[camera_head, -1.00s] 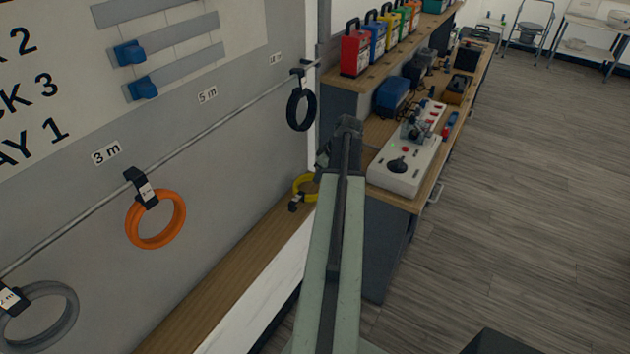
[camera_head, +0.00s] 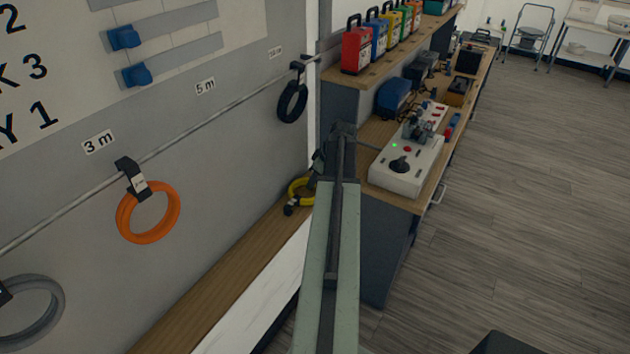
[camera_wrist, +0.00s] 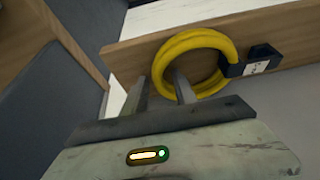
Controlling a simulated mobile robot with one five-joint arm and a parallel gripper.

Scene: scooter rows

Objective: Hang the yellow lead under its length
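The yellow lead (camera_head: 299,190) is a coil on the wooden ledge below the hanging rail, with a dark tagged strap at its side. In the wrist view the yellow lead (camera_wrist: 228,50) fills the upper middle, its strap and white label to the right; the label is too small to read. My gripper (camera_wrist: 160,90) is open, its two fingers apart at the coil's lower left. The right finger overlaps the ring; I cannot tell whether it touches. In the head view my gripper is mostly hidden behind my arm. The rail (camera_head: 210,131) runs under 3 m (camera_head: 99,142) and 5 m (camera_head: 205,86) signs.
An orange lead (camera_head: 148,213) hangs below 3 m, a black lead (camera_head: 292,102) near the rail's far end, and a grey lead (camera_head: 45,310) at lower left. A workbench (camera_head: 375,132) with a white control box (camera_head: 405,172) stands right of the ledge.

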